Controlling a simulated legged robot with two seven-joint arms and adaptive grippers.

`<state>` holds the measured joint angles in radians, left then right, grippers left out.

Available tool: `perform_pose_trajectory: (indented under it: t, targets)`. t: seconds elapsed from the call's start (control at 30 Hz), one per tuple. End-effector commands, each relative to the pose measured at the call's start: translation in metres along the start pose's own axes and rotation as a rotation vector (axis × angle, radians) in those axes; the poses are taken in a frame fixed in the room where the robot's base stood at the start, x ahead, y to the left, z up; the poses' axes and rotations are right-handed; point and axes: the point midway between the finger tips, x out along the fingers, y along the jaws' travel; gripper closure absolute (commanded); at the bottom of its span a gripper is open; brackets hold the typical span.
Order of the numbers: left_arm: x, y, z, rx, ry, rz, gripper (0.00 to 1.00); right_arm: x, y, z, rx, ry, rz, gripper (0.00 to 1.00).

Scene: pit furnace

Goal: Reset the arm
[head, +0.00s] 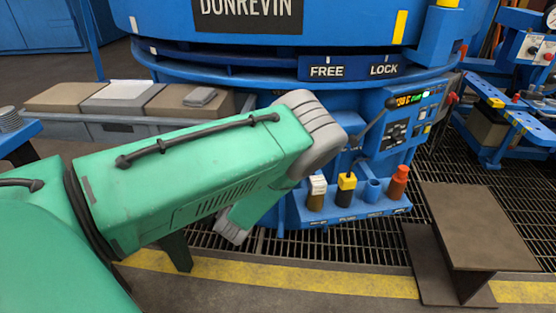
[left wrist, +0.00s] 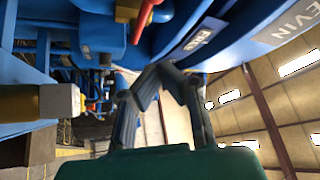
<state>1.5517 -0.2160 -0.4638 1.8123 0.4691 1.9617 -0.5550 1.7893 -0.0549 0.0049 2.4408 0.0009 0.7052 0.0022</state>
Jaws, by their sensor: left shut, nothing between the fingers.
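My green left arm (head: 200,165) comes in from the left in the head view, bends at a grey joint near the blue furnace and folds back down. Its gripper cannot be made out there. In the left wrist view the dark fingers of my left gripper (left wrist: 155,76) meet at their tips, shut with nothing between them. Blue machinery (left wrist: 100,35) shows beyond the fingers, and the picture is turned on its side. My right gripper is in neither view.
The blue furnace (head: 345,95) has FREE and LOCK labels. Its lit control panel (head: 410,115) and blue holder rack (head: 350,212) with capped items stand right of my elbow. A brown steel beam (head: 475,225) is at right. A bench with blocks (head: 115,98) is behind my arm.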

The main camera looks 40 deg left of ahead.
Motion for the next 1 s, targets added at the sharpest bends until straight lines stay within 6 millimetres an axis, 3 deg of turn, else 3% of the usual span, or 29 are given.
perform_pose_trajectory:
  t: [0.77, 0.87, 0.97, 1.0]
  targets:
    - [-0.004, 0.002, 0.004, -0.018, -0.021, 0.011, 1.00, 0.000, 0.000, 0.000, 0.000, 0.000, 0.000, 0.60]
    - [-0.019, 0.015, 0.022, -0.081, -0.140, 0.096, 1.00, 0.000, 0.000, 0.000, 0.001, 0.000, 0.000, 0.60]
    - [-0.061, 0.042, 0.048, -0.208, -0.377, 0.261, 1.00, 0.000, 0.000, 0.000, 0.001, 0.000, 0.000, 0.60]
    - [-0.086, 0.056, 0.055, -0.272, -0.490, 0.339, 1.00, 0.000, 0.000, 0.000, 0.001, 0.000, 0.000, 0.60]
